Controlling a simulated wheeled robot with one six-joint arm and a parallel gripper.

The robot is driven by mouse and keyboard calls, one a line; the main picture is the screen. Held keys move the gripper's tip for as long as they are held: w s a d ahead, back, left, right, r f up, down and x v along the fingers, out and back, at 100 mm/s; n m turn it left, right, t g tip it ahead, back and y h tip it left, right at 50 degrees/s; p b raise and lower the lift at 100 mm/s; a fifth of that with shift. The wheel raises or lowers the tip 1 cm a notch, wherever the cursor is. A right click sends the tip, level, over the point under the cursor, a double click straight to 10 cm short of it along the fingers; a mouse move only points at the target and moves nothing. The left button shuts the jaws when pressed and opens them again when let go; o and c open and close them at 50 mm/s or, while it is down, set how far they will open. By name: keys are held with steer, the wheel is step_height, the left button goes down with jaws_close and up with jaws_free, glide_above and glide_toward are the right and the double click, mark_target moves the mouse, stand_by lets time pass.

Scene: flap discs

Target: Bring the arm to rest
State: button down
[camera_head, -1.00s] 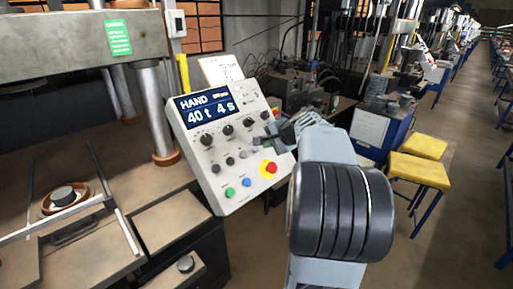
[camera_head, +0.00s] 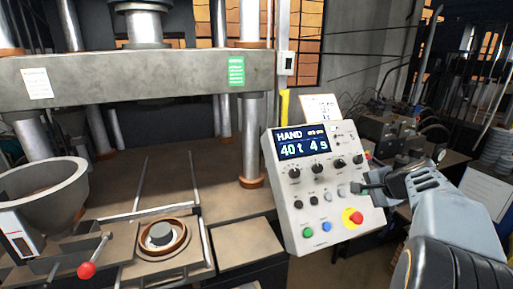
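My gripper (camera_head: 372,188) is at the right of the view, in front of the right side of the white control panel (camera_head: 318,190). Its dark fingers point left at the panel's knobs and buttons. I cannot tell whether the fingertips touch the panel or whether they are apart from each other. No held thing shows. My grey arm comes in from the lower right corner. The panel's screen (camera_head: 303,143) reads HAND, 40 t and 4 s. A red emergency button on a yellow base (camera_head: 352,216) sits below the gripper.
A press with a thick grey beam (camera_head: 140,78) and steel columns stands at left and middle. A round mould (camera_head: 162,235) lies on its bed. A grey bowl (camera_head: 45,188) and a red-knobbed lever (camera_head: 87,270) are at left. Machinery stands behind my arm.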

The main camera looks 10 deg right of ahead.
steer(key=s+f+n+g, duration=0.2)
steer(key=s+f, duration=0.1)
steer(key=f, duration=0.2)
steer(key=s+a+f+n+g+h, duration=0.1)
steer(key=s+a+n, duration=0.5)
steer(key=a, duration=0.6)
steer(key=s+a+f+n+g, duration=0.2)
steer(key=s+a+n, duration=0.5)
steer(key=a, duration=0.4)
steer(key=shift+a+f+n+h, duration=0.35)
steer(key=shift+f+n+h, duration=0.05)
